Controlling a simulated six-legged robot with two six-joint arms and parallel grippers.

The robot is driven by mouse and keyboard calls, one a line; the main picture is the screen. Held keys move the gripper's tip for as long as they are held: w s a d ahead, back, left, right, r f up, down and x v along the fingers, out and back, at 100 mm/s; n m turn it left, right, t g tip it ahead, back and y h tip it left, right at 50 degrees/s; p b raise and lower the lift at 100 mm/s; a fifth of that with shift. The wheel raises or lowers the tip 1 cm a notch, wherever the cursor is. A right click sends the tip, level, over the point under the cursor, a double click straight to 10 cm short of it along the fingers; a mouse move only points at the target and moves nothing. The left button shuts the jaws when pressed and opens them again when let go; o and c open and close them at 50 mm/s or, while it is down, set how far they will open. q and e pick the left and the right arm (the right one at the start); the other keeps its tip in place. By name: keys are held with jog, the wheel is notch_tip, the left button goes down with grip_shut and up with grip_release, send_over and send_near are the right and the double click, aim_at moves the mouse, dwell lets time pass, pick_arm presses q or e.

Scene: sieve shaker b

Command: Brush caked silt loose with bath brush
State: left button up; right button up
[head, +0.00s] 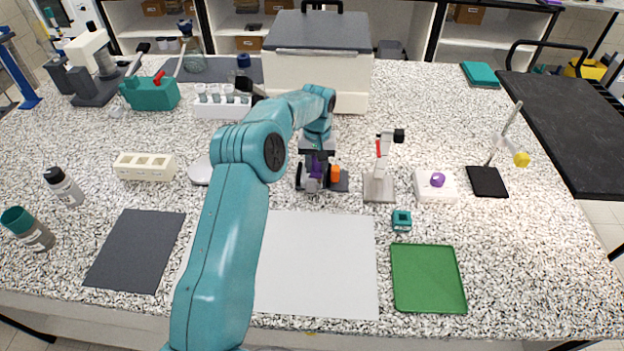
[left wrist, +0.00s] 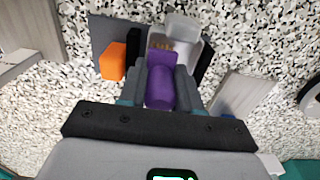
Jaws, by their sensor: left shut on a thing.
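My left gripper (head: 316,168) is shut on the purple bath brush (left wrist: 160,88), with one finger on each side of its handle. In the left wrist view the brush's purple head points up the picture, toward a pale see-through container (left wrist: 184,27). A brown patch (left wrist: 160,43) shows at the brush's far end; I cannot tell if it is bristles or silt. The container belongs to a small device on a dark grey base, with an orange block (left wrist: 112,60) and black side parts. In the head view my gripper partly hides this device; its orange block (head: 336,172) shows.
A grey stand (head: 380,189) and a white pad with a purple knob (head: 437,181) stand to the right of the device. A teal cube (head: 401,221) and a green tray (head: 428,279) lie nearer. A white sheet (head: 320,265) lies clear in front.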

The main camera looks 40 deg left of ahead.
pick_arm(q)
jog(key=shift+s+a, duration=0.1)
jog(key=shift+r+p, duration=0.45)
jog(key=shift+r, duration=0.1)
notch_tip(320, 180, up, 6)
jog(key=p, duration=0.4)
jog(key=shift+f, duration=0.2)
jog(key=shift+r, duration=1.15)
